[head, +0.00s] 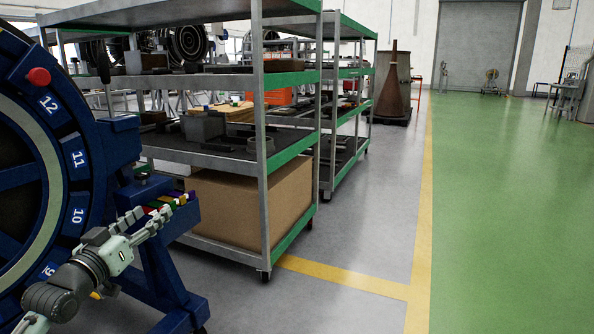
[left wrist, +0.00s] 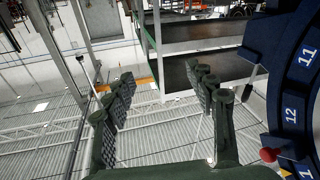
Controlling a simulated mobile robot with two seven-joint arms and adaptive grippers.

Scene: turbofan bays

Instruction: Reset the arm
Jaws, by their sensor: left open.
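My left arm comes in from the lower left of the head view, and its gripper (head: 148,222) is in front of the large blue numbered wheel's stand. In the left wrist view the two dark fingers of this gripper (left wrist: 160,80) stand well apart, with nothing held between them. In the head view, small coloured pieces (head: 168,204) show just beyond the fingers; I cannot tell whether they touch. My right gripper is in neither view.
The blue numbered wheel (head: 77,160) with a red knob (head: 38,77) is close at left; it also shows in the left wrist view (left wrist: 292,105). A grey shelf rack (head: 262,130) holds a large cardboard box (head: 235,205). Green floor (head: 510,200) at right is clear.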

